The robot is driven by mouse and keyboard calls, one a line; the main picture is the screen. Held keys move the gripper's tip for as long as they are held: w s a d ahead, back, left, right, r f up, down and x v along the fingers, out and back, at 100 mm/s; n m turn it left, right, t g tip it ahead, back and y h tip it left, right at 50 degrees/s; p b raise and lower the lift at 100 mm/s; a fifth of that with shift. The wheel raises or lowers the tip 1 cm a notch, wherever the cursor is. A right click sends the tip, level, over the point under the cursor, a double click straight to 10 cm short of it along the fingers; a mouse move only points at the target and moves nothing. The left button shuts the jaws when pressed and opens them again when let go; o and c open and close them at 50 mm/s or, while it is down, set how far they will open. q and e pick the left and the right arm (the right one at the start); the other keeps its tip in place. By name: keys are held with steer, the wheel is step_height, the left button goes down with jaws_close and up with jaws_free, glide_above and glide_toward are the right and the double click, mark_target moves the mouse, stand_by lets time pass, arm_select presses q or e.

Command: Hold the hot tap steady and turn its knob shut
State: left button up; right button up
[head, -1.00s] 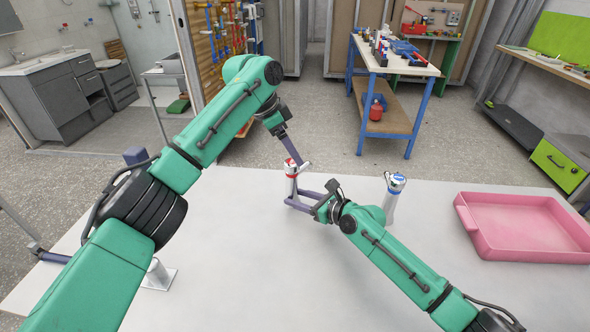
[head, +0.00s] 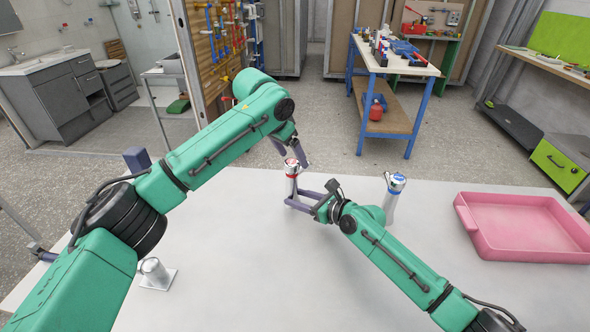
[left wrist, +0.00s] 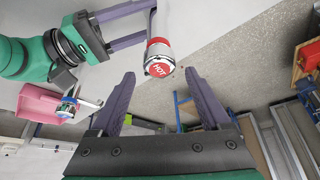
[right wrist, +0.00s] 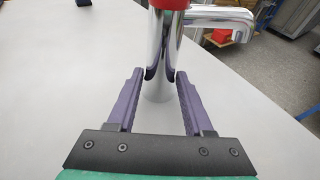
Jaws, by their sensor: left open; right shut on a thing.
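The hot tap (head: 291,182) stands upright on the white table, a chrome column with a red-ringed knob (head: 291,165) on top. The left wrist view shows the knob's red HOT cap (left wrist: 159,67) just beyond the left fingers. My left gripper (head: 290,153) is open above and behind the knob, its fingers apart and nothing between them. My right gripper (head: 299,202) is shut on the tap's chrome column, low below the knob. The right wrist view shows its fingers on both sides of the column (right wrist: 160,50), with the spout (right wrist: 225,18) pointing right.
A blue-topped tap (head: 394,192) stands to the right behind my right arm. A pink tray (head: 525,225) lies at the table's right. A short chrome fitting (head: 155,272) stands at the left front. The table's front middle (head: 250,280) is clear.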

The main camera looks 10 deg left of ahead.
mark_target(290, 162)
arm_select(q)
steer(key=shift+f, duration=1.7)
arm_select(e)
steer(key=shift+f, duration=0.15)
arm_select(q)
steer(key=c, duration=1)
steer(key=m, duration=0.2)
steer(key=m+g+h, duration=0.1)
steer(key=m, duration=0.1)
steer(key=shift+m+g+h, duration=0.3)
steer(key=o, duration=1)
arm_select(e)
steer(key=shift+s, duration=0.1)
arm_select(q)
steer(key=shift+r, duration=2.55)
arm_select(e)
steer(key=o, duration=1.2)
